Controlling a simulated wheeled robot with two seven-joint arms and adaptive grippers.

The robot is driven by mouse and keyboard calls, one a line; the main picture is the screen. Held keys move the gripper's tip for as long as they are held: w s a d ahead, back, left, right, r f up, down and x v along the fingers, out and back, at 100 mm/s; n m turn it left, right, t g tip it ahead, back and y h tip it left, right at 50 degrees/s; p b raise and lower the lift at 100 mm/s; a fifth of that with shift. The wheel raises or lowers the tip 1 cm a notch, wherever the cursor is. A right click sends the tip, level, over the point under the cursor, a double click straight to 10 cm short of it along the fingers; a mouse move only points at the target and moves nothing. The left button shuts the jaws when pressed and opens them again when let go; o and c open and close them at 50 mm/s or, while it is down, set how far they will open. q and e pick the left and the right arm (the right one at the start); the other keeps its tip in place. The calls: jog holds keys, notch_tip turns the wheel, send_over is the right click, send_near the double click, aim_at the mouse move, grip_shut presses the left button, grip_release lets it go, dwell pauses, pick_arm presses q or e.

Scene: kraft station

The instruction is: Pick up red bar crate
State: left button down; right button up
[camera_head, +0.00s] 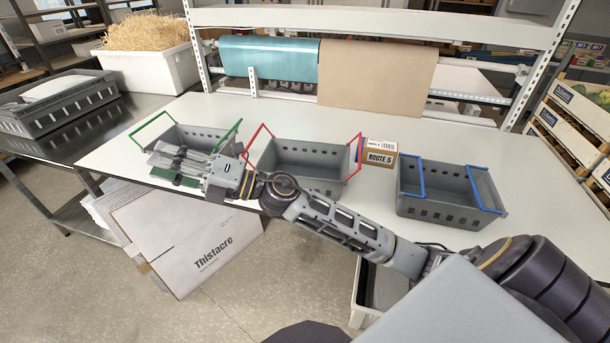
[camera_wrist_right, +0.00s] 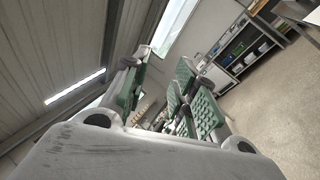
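The red bar crate (camera_head: 312,164) is a grey open crate with two raised red bars. It stands on the white table in the middle of the head view, between the green and blue bar crates. My right arm crosses in front of its lower left side and hides part of it. My right gripper (camera_head: 166,165) is to the left of it, in front of the green bar crate and apart from the red bars. In the right wrist view, the green-padded fingers (camera_wrist_right: 160,82) are spread with nothing between them. My left gripper is not in view.
A green bar crate (camera_head: 193,132) stands at the left and a blue bar crate (camera_head: 445,202) at the right. A small cardboard box (camera_head: 380,155) is just right of the red bar crate. The white table (camera_head: 240,113) is clear behind the crates.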

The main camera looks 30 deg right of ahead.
jog(key=s+a+f+n+g, duration=0.2)
jog(key=a+n+g, duration=0.1)
jog(key=n+g, duration=0.3)
jog(key=n+g+h, duration=0.5)
jog(key=n+h, duration=0.2)
jog(key=h, duration=1.3)
send_over(301, 181)
jog(key=s+a, duration=0.1)
notch_tip(301, 181, down, 11)
jog(key=shift+w+d+f+p, duration=0.15)
jog(key=shift+f, duration=1.3)
jog(key=shift+w+d+f+p, duration=0.1)
jog(key=shift+w+f+p, duration=0.1)
jog(key=shift+f, duration=1.2)
jog(key=shift+w+d+f+p, duration=0.1)
jog(key=shift+d+f+p, duration=0.05)
jog(key=shift+f, duration=1.3)
